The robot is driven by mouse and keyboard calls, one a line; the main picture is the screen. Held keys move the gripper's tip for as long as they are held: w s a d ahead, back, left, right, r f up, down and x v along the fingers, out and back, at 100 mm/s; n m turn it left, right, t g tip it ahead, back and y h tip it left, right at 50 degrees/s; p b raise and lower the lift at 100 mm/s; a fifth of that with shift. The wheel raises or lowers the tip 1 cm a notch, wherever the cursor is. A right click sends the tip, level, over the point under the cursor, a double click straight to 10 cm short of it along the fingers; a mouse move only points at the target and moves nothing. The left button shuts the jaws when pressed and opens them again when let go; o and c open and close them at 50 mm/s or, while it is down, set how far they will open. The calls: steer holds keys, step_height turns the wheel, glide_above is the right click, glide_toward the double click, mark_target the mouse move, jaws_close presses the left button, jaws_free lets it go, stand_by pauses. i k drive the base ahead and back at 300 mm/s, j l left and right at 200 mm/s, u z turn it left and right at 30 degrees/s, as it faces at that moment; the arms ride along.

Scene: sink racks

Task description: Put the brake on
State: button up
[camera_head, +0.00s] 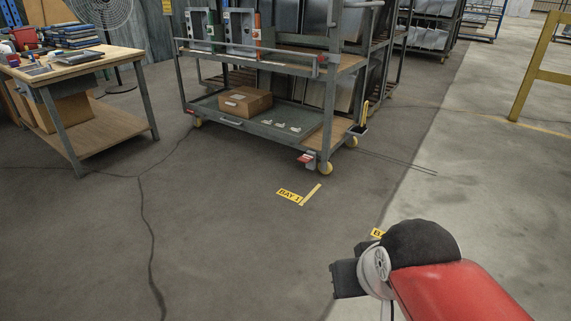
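A grey metal cart (230,121) stands on the floor at upper middle, on casters with yellow wheels. A small red pedal (307,157), which looks like a brake pedal, sticks out low at its front right corner, beside the yellow caster wheel (326,168). I cannot tell whether it is pressed down or up. My gripper (346,277) is at the lower right, dark, at the end of my red arm. It is apart from the cart and nearer to the camera. Its fingers are turned so that their gap cannot be made out.
A cardboard box (246,101) lies on the cart's lower shelf. A yellow upright handle (364,114) stands by its right end. A yellow floor label (289,195) lies before the cart. A workbench (75,62) is at left, a yellow rail (541,76) at right. The floor between is clear.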

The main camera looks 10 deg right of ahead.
mark_target(306, 158)
steer(key=i+j+z, duration=0.35)
steer(key=i+j, duration=0.2)
steer(key=i+u, duration=0.1)
steer(key=u, duration=0.4)
steer(key=i+l+u, duration=0.7)
steer(key=i+l, duration=0.15)
steer(key=l, duration=0.25)
steer(key=i+l, duration=0.2)
steer(key=l, duration=0.15)
steer(key=i+l, duration=0.2)
steer(key=l, duration=0.15)
steer(key=i+l+u, duration=0.1)
steer(key=l, duration=0.25)
steer(key=i+l, duration=0.5)
steer(key=l, duration=0.25)
